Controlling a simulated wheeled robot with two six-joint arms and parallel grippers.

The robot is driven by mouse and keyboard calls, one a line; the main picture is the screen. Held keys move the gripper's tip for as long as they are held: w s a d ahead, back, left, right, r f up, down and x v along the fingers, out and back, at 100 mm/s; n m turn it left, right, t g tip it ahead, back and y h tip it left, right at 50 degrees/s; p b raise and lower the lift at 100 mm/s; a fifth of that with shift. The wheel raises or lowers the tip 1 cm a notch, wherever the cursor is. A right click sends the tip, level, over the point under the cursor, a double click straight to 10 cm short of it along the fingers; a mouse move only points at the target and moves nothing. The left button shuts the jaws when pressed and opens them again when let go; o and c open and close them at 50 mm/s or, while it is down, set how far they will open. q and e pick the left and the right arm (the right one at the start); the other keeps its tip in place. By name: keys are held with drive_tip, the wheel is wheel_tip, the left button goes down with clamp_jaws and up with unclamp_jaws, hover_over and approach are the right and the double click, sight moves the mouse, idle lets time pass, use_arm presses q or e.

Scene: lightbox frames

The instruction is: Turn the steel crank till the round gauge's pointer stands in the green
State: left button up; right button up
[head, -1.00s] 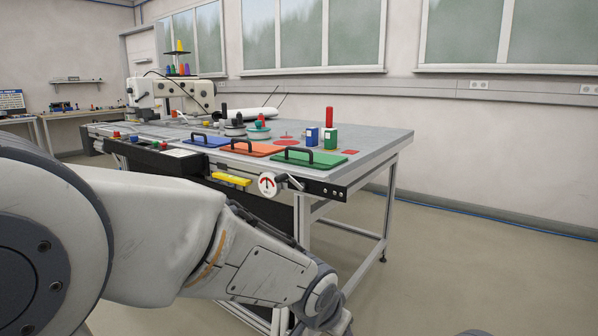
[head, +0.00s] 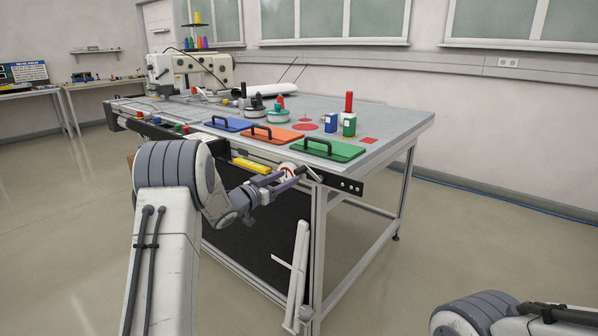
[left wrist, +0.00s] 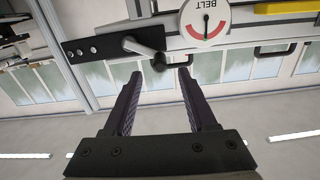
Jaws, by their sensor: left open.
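The steel crank (head: 313,174) is on the table's front edge, near the right corner; it also shows in the left wrist view (left wrist: 146,48). The round white gauge (head: 287,168) is beside it, partly hidden by my left gripper in the head view. In the left wrist view the gauge (left wrist: 206,17) appears upside down, with BELT lettering, a red arc and a dark pointer. My right gripper is out of view.
A black plate (head: 343,184) with holes is right of the crank. A yellow bar (head: 251,165) is left of the gauge. Green (head: 328,149), orange (head: 272,135) and blue (head: 229,125) handled panels lie above on the tabletop.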

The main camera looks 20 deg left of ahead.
sight(295, 173)
use_arm(q)
drive_tip(key=x, duration=0.6)
drive_tip(key=shift+w+d, duration=0.1)
drive_tip(key=shift+w, duration=0.25)
clamp_jaws()
